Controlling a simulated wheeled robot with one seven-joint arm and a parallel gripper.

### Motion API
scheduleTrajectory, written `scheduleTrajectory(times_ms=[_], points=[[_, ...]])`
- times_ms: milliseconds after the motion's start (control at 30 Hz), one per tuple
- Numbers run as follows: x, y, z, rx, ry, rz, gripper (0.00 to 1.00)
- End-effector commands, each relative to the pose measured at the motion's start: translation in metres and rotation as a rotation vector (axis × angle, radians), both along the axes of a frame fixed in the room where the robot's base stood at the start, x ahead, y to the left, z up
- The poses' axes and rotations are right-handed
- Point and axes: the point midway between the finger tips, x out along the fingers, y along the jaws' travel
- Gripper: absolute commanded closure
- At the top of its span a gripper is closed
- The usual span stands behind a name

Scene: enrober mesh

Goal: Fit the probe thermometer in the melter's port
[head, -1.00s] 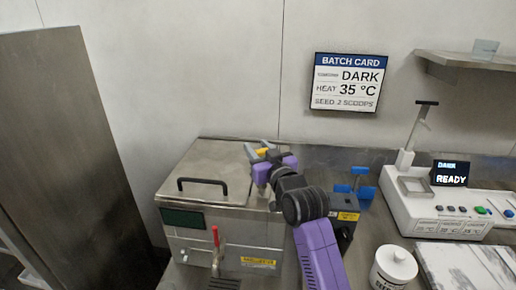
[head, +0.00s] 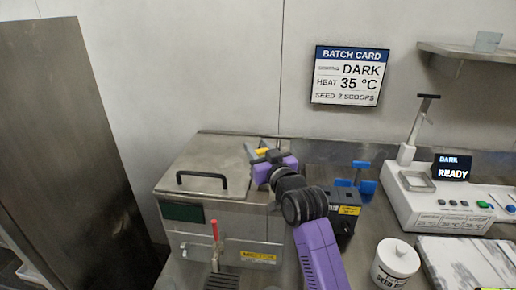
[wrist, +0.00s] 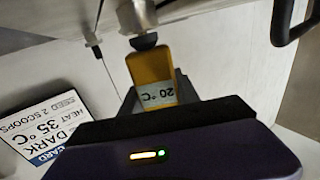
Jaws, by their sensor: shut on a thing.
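The probe thermometer (wrist: 150,68) is yellow, with a small display reading 20 °C. My gripper (wrist: 155,92) is shut on it, one finger on each side. In the head view, my gripper (head: 258,150) and the yellow thermometer (head: 262,152) are at the back right of the melter (head: 222,251), a steel box with a lidded top. In the wrist view, a black collar and a grey metal piece (wrist: 136,15) show beyond the thermometer. The probe's tip and the port cannot be made out, so I cannot tell whether they meet.
The melter's lid has a black handle (head: 202,181); a red-handled lever (head: 215,232) stands at its front. A dark box (head: 343,215) with blue parts stands right of my arm, then a white tub (head: 395,262) and a white machine (head: 445,212). A batch card (head: 349,75) hangs behind.

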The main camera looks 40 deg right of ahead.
Motion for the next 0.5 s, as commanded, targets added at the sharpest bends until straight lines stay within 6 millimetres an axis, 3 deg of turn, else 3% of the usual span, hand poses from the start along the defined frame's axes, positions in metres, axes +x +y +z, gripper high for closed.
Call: scheduleTrajectory(times_ms=[33,67,167,500], points=[[0.0000,0.0001,-0.0016,0.000,0.000,0.000,1.00],[0.0000,0.0001,-0.0009,0.000,-0.001,0.000,0.58],[0.0000,0.0000,-0.0005,0.000,-0.001,0.000,0.39],[-0.0014,0.0006,-0.0012,0.000,0.000,0.000,0.37]])
